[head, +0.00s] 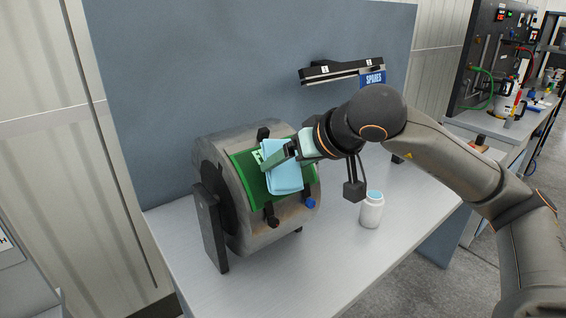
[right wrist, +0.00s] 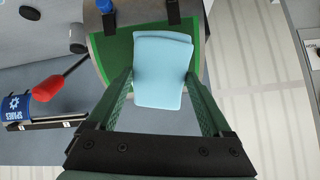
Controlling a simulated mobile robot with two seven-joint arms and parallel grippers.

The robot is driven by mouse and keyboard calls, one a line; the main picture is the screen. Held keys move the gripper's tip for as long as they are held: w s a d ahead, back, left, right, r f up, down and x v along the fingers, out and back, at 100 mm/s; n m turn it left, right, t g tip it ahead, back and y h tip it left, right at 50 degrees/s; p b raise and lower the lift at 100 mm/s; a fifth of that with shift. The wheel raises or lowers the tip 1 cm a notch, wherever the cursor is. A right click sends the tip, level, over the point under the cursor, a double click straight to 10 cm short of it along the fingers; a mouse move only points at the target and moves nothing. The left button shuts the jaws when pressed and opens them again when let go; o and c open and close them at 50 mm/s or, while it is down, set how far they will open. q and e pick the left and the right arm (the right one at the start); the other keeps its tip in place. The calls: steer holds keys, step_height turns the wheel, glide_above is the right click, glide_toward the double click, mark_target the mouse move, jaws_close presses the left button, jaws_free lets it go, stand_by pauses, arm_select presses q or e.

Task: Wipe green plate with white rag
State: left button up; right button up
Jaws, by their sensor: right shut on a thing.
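The green plate (head: 247,180) is a curved sheet on a grey drum, held by dark clamps along its edges. It also shows in the right wrist view (right wrist: 118,50). The rag (head: 284,178) looks pale blue and folded, and covers part of the plate. My right gripper (head: 280,155) is shut on the rag, with one finger on each side of it (right wrist: 162,70) in the right wrist view. The rag appears to lie against the plate, but I cannot tell how firmly. My left gripper is not in view.
The drum (head: 227,209) stands on a grey table (head: 310,270) against a blue-grey panel. A white bottle with a blue top (head: 371,212) stands right of the drum. A black spares rack (head: 340,72) is on the panel. The front of the table is clear.

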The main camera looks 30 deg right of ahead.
steer(key=shift+v, duration=1.05)
steer(key=shift+p+v, duration=0.55)
steer(key=shift+v, duration=0.9)
